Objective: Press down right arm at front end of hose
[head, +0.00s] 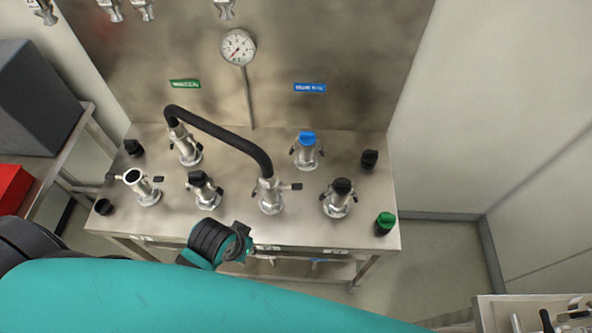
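A black hose (218,132) arches from a rear coupling at left to a front coupling. The hose's front end (267,185) sits upright on a metal fitting (269,204). The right arm (291,186) of that front end is a dark lever sticking out roughly level to the right. Its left arm (251,194) seems to lie lower, close to the fitting. My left gripper (242,240) seems to be at the black and teal wrist by the table's front edge, below the front end and apart from it. Its fingers are not clear. My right gripper does not show.
The metal table (230,223) carries several other capped fittings, one with a blue cap (307,138), and an open fitting (143,187) at left. Loose caps, one green (384,223), stand near its edges. A gauge (238,47) is on the back panel.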

